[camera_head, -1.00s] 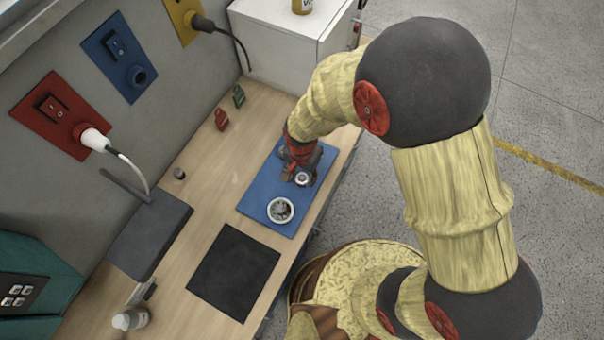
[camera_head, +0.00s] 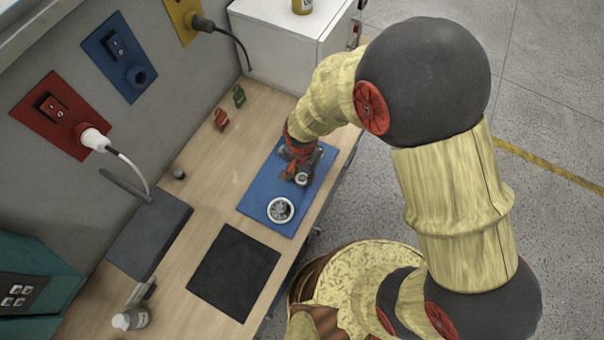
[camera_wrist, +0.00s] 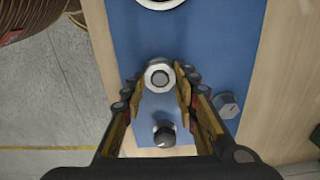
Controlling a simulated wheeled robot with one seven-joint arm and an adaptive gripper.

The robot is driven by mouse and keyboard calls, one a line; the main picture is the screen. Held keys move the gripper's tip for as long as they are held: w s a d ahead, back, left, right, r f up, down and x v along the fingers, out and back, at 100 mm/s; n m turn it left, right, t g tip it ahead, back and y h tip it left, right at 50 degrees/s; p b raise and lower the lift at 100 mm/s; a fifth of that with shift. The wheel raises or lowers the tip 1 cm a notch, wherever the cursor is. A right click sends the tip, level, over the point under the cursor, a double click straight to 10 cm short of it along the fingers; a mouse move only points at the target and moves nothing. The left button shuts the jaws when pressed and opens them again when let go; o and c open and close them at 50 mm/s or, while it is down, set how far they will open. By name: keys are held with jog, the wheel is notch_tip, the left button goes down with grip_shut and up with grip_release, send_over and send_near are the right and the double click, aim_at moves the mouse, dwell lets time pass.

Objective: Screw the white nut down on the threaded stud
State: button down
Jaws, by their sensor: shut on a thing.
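The white nut (camera_wrist: 160,75) is a round pale ring with a grey stud end (camera_wrist: 160,78) showing in its middle. It sits around the stud, over the blue board (camera_wrist: 205,40). My gripper (camera_wrist: 161,83) is shut on the nut, with one finger on each side of it in the wrist view. In the head view the nut (camera_head: 301,179) shows just below my gripper (camera_head: 298,172), near the board's right edge. How far down the stud the nut sits cannot be told.
A white round dish (camera_head: 281,210) with metal parts stands on the board. A dark knob (camera_wrist: 163,135) and a grey hex piece (camera_wrist: 228,105) are near my fingers. A black mat (camera_head: 235,272) lies in front; a white cabinet (camera_head: 285,35) stands behind.

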jog(key=m, duration=0.5)
jog(key=shift+m, duration=0.4)
jog(key=m, duration=0.5)
jog(key=c, duration=1.3)
grip_release()
notch_tip(320, 180, up, 12)
